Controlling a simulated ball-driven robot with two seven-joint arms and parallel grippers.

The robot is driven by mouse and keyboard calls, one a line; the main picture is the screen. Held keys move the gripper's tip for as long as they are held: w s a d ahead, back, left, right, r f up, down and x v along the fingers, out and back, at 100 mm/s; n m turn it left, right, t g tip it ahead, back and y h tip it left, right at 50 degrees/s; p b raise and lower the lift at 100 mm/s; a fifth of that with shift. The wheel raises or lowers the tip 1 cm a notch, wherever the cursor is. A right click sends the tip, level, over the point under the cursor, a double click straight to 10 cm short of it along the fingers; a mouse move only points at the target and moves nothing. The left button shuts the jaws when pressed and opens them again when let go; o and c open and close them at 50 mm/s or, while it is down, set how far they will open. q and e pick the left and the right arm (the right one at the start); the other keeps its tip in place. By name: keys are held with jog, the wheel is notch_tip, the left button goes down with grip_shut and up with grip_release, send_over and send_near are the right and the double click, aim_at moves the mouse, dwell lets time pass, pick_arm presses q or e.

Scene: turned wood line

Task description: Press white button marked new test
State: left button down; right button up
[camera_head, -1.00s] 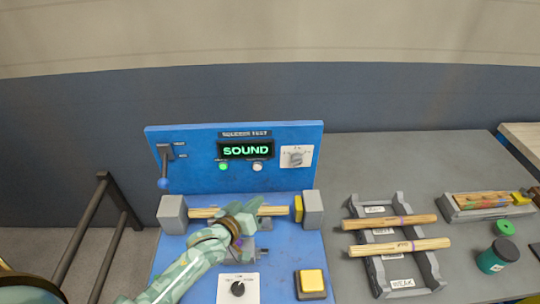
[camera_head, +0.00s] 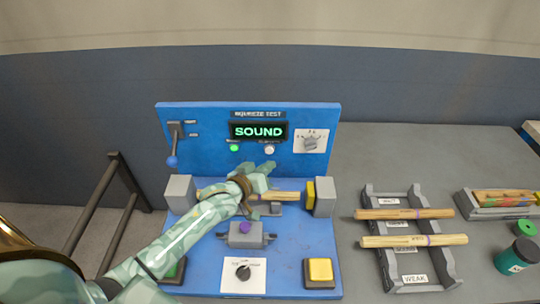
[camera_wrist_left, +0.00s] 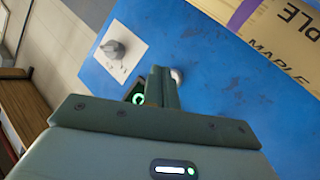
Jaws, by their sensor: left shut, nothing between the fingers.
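The white button (camera_head: 269,149) is a small round cap on the upright blue panel, below the right end of the display (camera_head: 258,131) reading SOUND. Its label is too small to read. My left gripper (camera_head: 265,170) is shut and empty, with its tips just below the button in the head view. In the left wrist view a white round cap (camera_wrist_left: 177,74), apparently this button, is partly hidden behind the shut fingers (camera_wrist_left: 157,82). I cannot tell whether they touch it. My right gripper is not in view.
A wooden rod (camera_head: 285,197) lies between the grey blocks, partly behind my left gripper. A green lamp (camera_head: 234,148), a lever (camera_head: 173,150) and a dial (camera_head: 311,141) are on the panel. A yellow button (camera_head: 320,270) is at front right. A rack (camera_head: 412,270) holds two rods.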

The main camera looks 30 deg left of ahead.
aim_at(269, 150)
pick_arm(q)
jog(key=shift+w+a, duration=0.25)
jog(key=shift+w, duration=0.25)
jog(key=shift+w+a, duration=0.25)
jog(key=shift+w, duration=0.25)
jog(key=shift+r, duration=0.1)
jog(key=shift+w, duration=0.15)
dwell(1.2)
jog(key=shift+w+a, duration=0.2)
jog(key=shift+w, duration=0.05)
jog(key=shift+w+a, duration=0.15)
jog(key=shift+w, duration=0.15)
dwell(0.8)
jog(key=shift+s+d+p, duration=0.35)
jog(key=shift+s+p, duration=0.35)
jog(key=shift+p, duration=0.1)
